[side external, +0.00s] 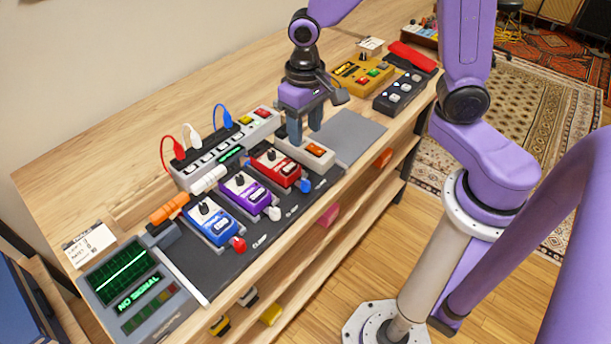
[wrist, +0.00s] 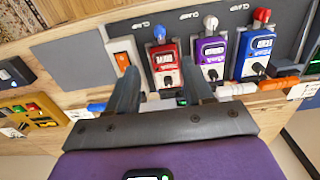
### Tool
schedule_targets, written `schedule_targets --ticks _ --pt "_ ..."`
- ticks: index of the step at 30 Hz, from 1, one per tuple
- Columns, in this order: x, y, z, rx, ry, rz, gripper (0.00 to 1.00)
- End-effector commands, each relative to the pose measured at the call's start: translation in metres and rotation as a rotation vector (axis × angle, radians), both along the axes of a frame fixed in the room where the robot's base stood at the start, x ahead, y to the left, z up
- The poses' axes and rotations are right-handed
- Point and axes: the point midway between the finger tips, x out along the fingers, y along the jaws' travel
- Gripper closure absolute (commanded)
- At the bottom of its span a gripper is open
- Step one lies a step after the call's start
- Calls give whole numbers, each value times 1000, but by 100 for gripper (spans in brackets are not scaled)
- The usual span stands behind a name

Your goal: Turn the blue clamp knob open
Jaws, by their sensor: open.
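The blue clamp knob (side external: 305,185) sits at the front edge of the red pedal (side external: 275,165) on the dark pedalboard. In the wrist view the blue knob (wrist: 158,32) is at the far end of the red pedal (wrist: 165,65). My gripper (side external: 305,132) is open and empty, fingers pointing down. It is above and behind the knob, apart from it, near the light box with an orange switch (side external: 305,153). In the wrist view my gripper (wrist: 161,80) has its two fingers spread, with the red pedal beyond them.
A purple pedal (side external: 244,193) with a white knob and a blue pedal (side external: 211,220) with a red knob stand left of the red one. A power strip (side external: 225,147) with upright plugs lies behind. A bare grey panel (side external: 350,135) is to the right.

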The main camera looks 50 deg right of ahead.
Motion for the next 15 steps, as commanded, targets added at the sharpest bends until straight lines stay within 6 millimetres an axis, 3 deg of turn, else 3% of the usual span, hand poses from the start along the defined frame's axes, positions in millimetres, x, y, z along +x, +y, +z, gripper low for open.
schedule_targets --ticks 15 --pt "-1 -1 -82 -3 5 1 49"
